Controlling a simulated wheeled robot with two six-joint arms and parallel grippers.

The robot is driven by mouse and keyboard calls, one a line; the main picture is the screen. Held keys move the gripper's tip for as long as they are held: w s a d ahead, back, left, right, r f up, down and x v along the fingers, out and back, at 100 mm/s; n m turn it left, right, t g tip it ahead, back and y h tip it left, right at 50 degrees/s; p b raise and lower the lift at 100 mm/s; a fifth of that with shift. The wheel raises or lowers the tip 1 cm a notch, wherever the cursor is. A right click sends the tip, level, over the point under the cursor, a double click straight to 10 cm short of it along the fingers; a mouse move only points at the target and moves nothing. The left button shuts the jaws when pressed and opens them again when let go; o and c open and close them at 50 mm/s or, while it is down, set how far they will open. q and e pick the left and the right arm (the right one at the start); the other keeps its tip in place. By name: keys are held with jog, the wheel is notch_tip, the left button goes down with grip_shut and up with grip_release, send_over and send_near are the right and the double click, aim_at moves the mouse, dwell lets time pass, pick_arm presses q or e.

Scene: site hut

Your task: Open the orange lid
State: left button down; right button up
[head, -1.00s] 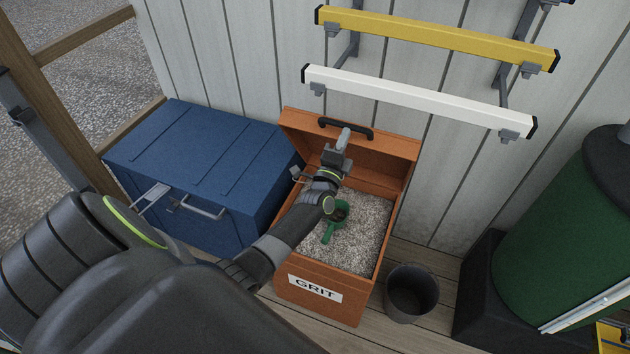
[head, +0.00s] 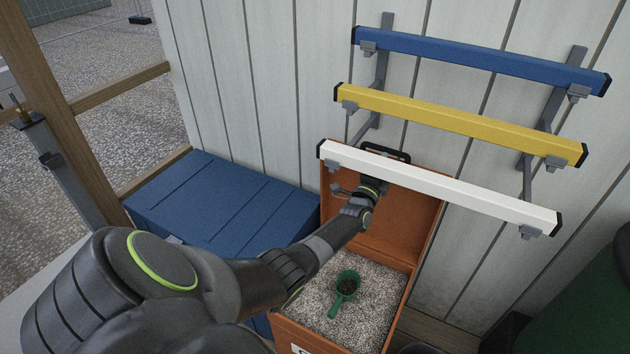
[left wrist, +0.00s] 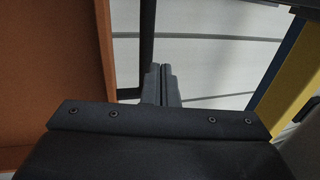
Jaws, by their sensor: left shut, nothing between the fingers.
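The orange lid (head: 405,218) of the grit box stands raised at the back of the box, its inner face towards me. Its dark handle (head: 400,154) shows at the top edge, partly behind a white rail. My left gripper (head: 373,182) is up at the lid near the handle; its fingertips are largely hidden by the rail. In the left wrist view, the shut, empty fingers (left wrist: 161,84) are beside the dark handle bar (left wrist: 147,45), with the orange lid (left wrist: 50,70) to the left. My right gripper is not in view.
The orange box (head: 408,300) holds grit (head: 375,300) and a green scoop (head: 346,287). White (head: 440,187), yellow (head: 460,125) and blue (head: 480,60) rails on the wall overhang the lid area. A blue chest (head: 215,205) stands left; a green barrel (head: 590,300) stands right.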

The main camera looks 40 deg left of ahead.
pick_arm(q)
jog(key=shift+w+a, duration=0.15)
jog(key=shift+w, duration=0.3)
jog(key=p+v, duration=0.2)
jog(key=v, duration=1.5)
jog(key=s+d+f+n+g+h, duration=0.1)
jog(key=s+f+n+g, duration=0.15)
jog(key=s+f, duration=0.55)
jog(key=s+f+n+g+h, duration=0.15)
jog(key=s+f+g, duration=0.3)
jog(key=f, duration=0.85)
jog(key=s+d+f+n+g+h, duration=0.1)
jog(key=s+f+n+g, duration=0.2)
jog(key=s+f, duration=0.55)
jog(key=s+f+n+g, duration=0.3)
jog(key=s+f, duration=0.2)
jog(key=s, duration=0.5)
jog(key=s+d+f+n+g, duration=0.1)
jog(key=s+f+n+g, duration=0.2)
jog(key=s, duration=0.6)
jog(key=s+f+n+g, duration=0.2)
jog(key=s+f, duration=0.4)
jog(key=s, duration=0.4)
jog(key=shift+s+d+f+n+g, duration=0.2)
jog(key=shift+s+f+n+g, duration=0.2)
jog(key=shift+g, duration=0.2)
